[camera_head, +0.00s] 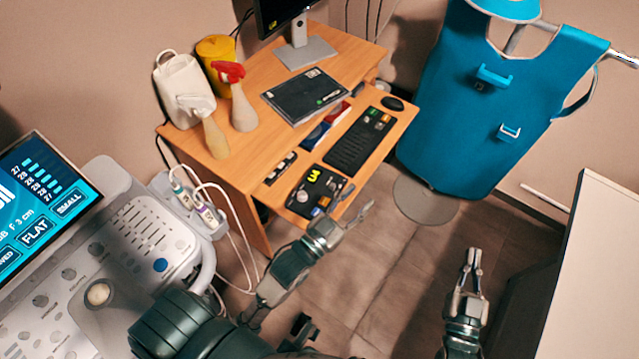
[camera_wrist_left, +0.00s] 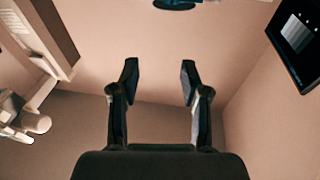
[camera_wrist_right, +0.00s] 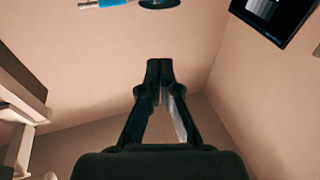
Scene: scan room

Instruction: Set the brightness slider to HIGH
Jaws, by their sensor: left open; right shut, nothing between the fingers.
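I cannot make out a slider marked for brightness in any view. A small black control box (camera_head: 316,190) with a yellow figure and several knobs lies at the front edge of the wooden desk. A narrow black strip (camera_head: 281,168) with light marks lies just behind it. My left gripper (camera_head: 360,203) is open and empty, just right of the control box and off the desk's front edge, apart from the box as far as I see. Its open fingers also show in the left wrist view (camera_wrist_left: 159,75). My right gripper (camera_head: 474,254) is shut and empty, over the floor at the right.
The desk (camera_head: 262,140) holds a keyboard (camera_head: 358,142), a mouse (camera_head: 392,103), a laptop-like black case (camera_head: 305,96) and spray bottles (camera_head: 240,105). A console (camera_head: 150,235) with a lit screen (camera_head: 38,205) stands left. A blue apron (camera_head: 490,120) hangs at the back right.

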